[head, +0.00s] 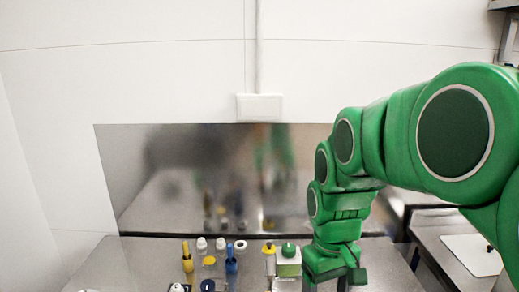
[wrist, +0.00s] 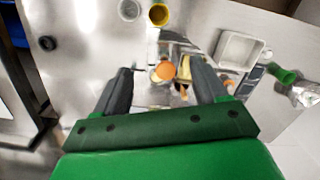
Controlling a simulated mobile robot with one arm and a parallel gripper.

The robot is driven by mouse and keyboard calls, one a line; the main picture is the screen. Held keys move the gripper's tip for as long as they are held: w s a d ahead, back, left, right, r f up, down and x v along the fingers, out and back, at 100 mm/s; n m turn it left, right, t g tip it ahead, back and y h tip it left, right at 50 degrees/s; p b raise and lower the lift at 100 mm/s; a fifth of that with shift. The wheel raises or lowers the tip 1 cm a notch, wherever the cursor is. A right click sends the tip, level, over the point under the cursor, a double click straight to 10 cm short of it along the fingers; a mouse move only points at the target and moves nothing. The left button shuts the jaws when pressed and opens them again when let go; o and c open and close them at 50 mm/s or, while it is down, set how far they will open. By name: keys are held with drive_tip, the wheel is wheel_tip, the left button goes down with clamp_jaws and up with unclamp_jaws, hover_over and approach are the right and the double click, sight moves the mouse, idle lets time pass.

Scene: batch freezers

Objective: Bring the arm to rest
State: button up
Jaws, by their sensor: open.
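My green arm (head: 375,140) comes in from the right in the head view and bends down over the steel counter. My gripper (head: 328,284) points down at the counter's right part, its fingertips cut off by the lower picture edge. In the wrist view my gripper (wrist: 160,70) shows two dark fingers spread apart, with nothing held between them. Small items on the counter, one with an orange top (wrist: 165,70), show beyond the gap. I cannot tell how far above them the fingers are.
Several small bottles stand left of my gripper, among them a yellow one (head: 187,260) and a blue one (head: 231,264). A green-topped white container (head: 288,262) stands close beside it. A steel panel (head: 190,165) backs the counter. A white tray (wrist: 240,50) shows in the wrist view.

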drive_tip(key=s+d+f+m, duration=0.1)
drive_tip(key=s+m, duration=0.1)
drive_tip(key=s, duration=0.6)
drive_tip(key=s+d+f+m, duration=0.1)
drive_tip(key=s+f+m, duration=0.1)
drive_tip(key=s, duration=0.6)
drive_tip(key=shift+s+f+g, duration=0.2)
drive_tip(key=shift+s+g, duration=0.1)
drive_tip(key=shift+g, duration=0.1)
idle(0.3)
